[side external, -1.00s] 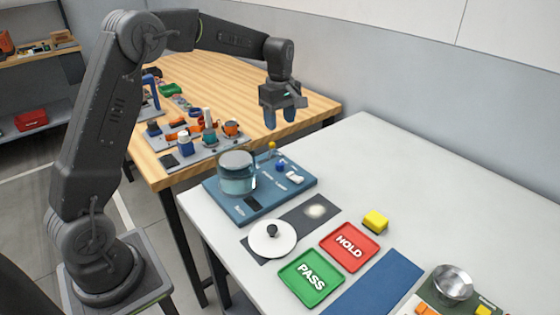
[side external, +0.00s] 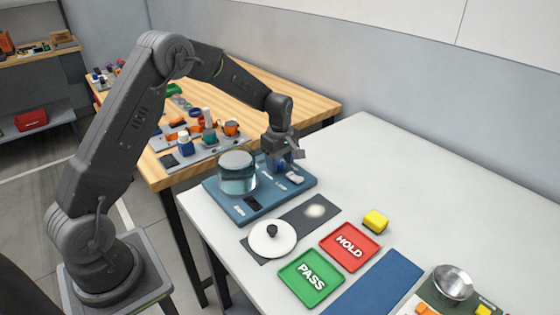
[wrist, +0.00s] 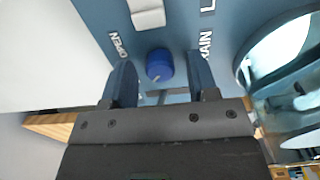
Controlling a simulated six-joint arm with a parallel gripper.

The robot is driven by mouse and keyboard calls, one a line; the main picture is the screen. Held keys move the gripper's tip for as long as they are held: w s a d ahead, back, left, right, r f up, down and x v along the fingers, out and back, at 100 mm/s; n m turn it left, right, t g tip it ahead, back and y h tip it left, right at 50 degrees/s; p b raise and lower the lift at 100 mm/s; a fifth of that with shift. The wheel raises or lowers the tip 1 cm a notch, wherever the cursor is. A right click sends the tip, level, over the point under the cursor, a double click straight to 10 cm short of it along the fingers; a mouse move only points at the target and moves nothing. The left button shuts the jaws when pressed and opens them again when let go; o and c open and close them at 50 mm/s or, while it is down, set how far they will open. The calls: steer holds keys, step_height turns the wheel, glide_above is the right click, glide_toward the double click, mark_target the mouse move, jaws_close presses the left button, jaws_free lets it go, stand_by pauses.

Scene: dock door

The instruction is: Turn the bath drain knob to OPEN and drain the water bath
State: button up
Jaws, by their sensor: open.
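The water bath (side external: 237,180) is a clear round vessel of water on a blue base (side external: 249,210); part of it shows at the right of the wrist view (wrist: 285,55). The blue drain knob (wrist: 159,65) stands on the same base, with the word OPEN to its left and lettering ending in "AIN" to its right. My gripper (wrist: 162,85) is open, pointing down, with one finger on each side of the knob. I see gaps between the fingers and the knob. In the side view my gripper (side external: 284,163) mostly hides the knob.
A white switch or lever (wrist: 148,14) sits on the base close to the knob. A white lid-like disc (side external: 272,239), green PASS tray (side external: 311,279), red HOLD tray (side external: 350,247) and yellow block (side external: 376,221) stand nearer. The white table's right rear is clear.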

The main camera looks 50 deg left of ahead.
steer(key=c, duration=0.9)
steer(key=shift+m, duration=0.3)
steer(key=m, duration=0.9)
steer(key=shift+m, duration=0.4)
stand_by(0.3)
